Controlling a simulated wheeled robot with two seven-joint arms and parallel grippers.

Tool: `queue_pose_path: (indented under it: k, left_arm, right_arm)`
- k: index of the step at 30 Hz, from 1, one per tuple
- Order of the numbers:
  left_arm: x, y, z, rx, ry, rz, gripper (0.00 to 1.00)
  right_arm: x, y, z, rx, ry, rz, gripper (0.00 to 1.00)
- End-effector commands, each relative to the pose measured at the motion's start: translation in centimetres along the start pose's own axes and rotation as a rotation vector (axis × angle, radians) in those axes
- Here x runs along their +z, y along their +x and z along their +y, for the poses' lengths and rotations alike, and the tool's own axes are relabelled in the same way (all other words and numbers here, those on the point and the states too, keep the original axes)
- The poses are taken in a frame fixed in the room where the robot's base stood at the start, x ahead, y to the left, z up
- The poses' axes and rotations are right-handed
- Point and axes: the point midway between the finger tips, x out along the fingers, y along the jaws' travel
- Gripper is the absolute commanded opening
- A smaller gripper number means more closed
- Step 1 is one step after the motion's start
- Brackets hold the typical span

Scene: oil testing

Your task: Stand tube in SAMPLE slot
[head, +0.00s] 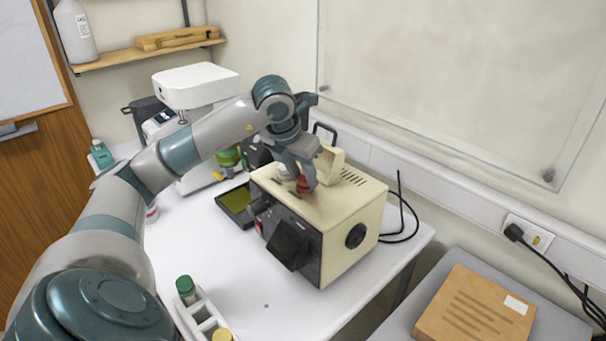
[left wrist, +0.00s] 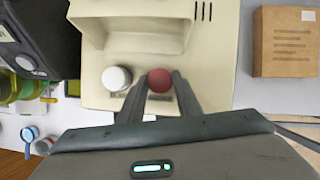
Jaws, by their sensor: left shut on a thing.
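My left gripper (head: 304,178) is above the top of the cream box-shaped machine (head: 345,208). It is shut on a red-capped tube (head: 303,187), whose round cap also shows between the fingers in the left wrist view (left wrist: 160,80). The tube's body is hidden below the cap, so I cannot tell how deep it sits in the machine. A white-capped tube (left wrist: 116,78) stands just left of it on the machine top. Small marking by the caps is too small to read, and I cannot make out the SAMPLE slot. My right gripper is out of view.
A raised cream housing (left wrist: 130,30) rises behind the caps. A white rack (head: 205,318) with green-capped (head: 186,288) and yellow-capped (head: 222,335) tubes stands at the front of the table. A black tray (head: 236,205) lies left of the machine. A cardboard box (head: 474,305) is at right.

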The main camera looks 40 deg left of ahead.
Motion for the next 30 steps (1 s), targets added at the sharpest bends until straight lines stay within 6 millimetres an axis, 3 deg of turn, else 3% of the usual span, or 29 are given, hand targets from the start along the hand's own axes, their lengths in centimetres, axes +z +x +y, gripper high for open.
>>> queue_pose_path:
  k: [7,8,9,10,24,30]
  left_arm:
    - [-0.1,0.4,0.0,0.0,0.0,0.0,0.0]
    - [-0.1,0.2,0.0,0.0,0.0,0.0,0.38]
    - [-0.1,0.2,0.0,0.0,0.0,0.0,0.48]
    - [-0.1,0.2,0.0,0.0,0.0,0.0,0.5]
    - [0.1,-0.2,0.0,0.0,0.0,-0.001,0.5]
    - [0.1,-2.0,0.0,0.0,-0.001,-0.005,0.5]
  right_arm:
    - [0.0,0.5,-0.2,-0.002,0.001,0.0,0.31]
    - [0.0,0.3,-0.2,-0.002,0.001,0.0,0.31]
    - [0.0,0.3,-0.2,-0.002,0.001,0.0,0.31]
    - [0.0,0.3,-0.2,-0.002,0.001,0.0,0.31]
    - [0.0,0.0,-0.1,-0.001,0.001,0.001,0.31]
    - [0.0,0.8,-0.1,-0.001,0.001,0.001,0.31]
